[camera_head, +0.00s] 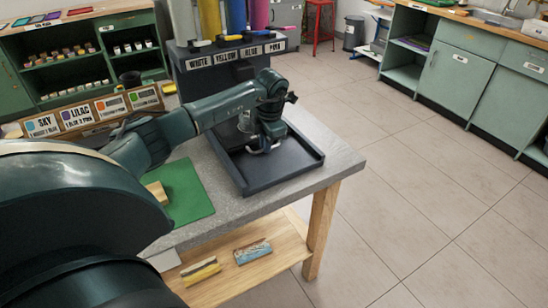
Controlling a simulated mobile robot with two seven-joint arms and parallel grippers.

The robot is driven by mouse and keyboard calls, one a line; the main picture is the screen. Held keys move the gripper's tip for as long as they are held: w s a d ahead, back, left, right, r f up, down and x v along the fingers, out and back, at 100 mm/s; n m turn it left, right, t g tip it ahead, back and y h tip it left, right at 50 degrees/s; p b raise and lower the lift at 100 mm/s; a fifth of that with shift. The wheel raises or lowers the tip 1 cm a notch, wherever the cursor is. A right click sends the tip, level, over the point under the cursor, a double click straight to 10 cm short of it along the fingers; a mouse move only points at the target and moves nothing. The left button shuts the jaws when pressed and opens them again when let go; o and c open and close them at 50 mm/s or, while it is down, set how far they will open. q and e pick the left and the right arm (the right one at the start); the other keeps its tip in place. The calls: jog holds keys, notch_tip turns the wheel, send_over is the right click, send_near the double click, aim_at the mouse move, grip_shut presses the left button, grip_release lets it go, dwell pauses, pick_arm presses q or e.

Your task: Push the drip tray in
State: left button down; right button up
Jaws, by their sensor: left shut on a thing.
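The dark drip tray (298,161) lies on the grey worktop, with a low raised rim and its near corner close to the table's front edge. My left gripper (266,147) points down over the middle of the tray. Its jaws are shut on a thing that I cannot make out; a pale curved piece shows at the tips. My left arm hides the tray's back left part. My right gripper is not in view.
A green mat (184,192) with a tan block (158,192) lies left of the tray. A dark rack labelled for colours (234,72) stands behind. Two wrapped bars lie on the lower shelf (275,262). The floor right of the table is clear.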

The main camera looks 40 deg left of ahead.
pick_arm(q)
jog(key=shift+w+a, duration=0.25)
jog(key=shift+a, duration=0.3)
jog(key=shift+w+a, duration=0.2)
jog(key=shift+a, duration=0.3)
jog(key=shift+r, duration=0.15)
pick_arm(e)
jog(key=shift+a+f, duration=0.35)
pick_arm(q)
jog(key=shift+a, duration=0.1)
jog(key=c, duration=1.5)
grip_release()
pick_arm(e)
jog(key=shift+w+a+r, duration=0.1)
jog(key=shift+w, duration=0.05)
